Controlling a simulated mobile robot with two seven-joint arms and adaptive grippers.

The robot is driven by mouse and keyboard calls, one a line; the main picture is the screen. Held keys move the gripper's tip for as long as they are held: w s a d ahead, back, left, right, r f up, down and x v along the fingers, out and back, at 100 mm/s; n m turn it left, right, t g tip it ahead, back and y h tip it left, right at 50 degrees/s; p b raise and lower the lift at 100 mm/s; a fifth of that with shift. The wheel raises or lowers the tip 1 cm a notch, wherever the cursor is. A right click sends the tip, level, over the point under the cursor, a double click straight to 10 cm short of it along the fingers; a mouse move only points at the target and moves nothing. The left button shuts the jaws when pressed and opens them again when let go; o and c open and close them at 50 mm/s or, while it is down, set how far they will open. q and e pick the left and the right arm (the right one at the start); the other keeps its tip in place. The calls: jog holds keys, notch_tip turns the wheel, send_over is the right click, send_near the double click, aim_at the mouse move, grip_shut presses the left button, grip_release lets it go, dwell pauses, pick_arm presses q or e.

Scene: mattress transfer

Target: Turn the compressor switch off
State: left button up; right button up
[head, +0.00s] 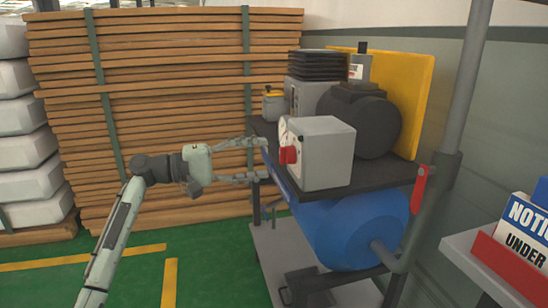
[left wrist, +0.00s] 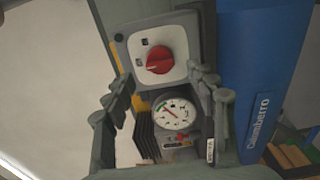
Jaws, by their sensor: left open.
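The compressor's blue tank (head: 350,225) sits under a dark shelf that carries the machine. A grey switch box (head: 320,158) stands at the shelf's near-left corner, with a red rotary knob (head: 288,155) on its left-facing side. In the left wrist view the red knob (left wrist: 159,60) sits on a light grey plate with small dark marks around it. My left gripper (head: 264,160) is open and empty, a little left of the knob. In the left wrist view its fingers (left wrist: 165,82) flank the area below the knob, apparently without touching it. My right gripper is not in view.
A round pressure gauge (left wrist: 172,113) is beside the switch plate. Stacked wooden boards (head: 180,100) stand behind my left arm. A grey post with a red handle (head: 419,188) and a notice sign (head: 525,230) are at the right. Green floor is clear at the lower left.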

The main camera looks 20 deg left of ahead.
pick_arm(q)
jog(key=v, duration=0.6)
jog(key=shift+s+a, duration=0.25)
jog(key=shift+a, duration=0.05)
jog(key=s+d+f+m+g+y, duration=0.1)
jog(key=s+f+y, duration=0.15)
jog(key=f, duration=0.95)
jog(key=s+d+f+g+y, duration=0.1)
jog(key=s+d+f+y, duration=0.15)
jog(key=f, duration=0.85)
jog(key=s+f+m+g+y, duration=0.15)
jog(key=f+y, duration=0.25)
jog(key=f, duration=0.8)
jog(key=s+f+m+g+y, duration=0.1)
jog(key=s+f+m+y, duration=0.2)
jog(key=s+f, duration=0.6)
jog(key=s+f+m+g+y, duration=0.2)
jog(key=s+f, duration=0.7)
jog(key=s, duration=0.5)
jog(key=shift+m+y, duration=0.55)
jog(key=shift+y, duration=0.55)
jog(key=shift+g, duration=0.25)
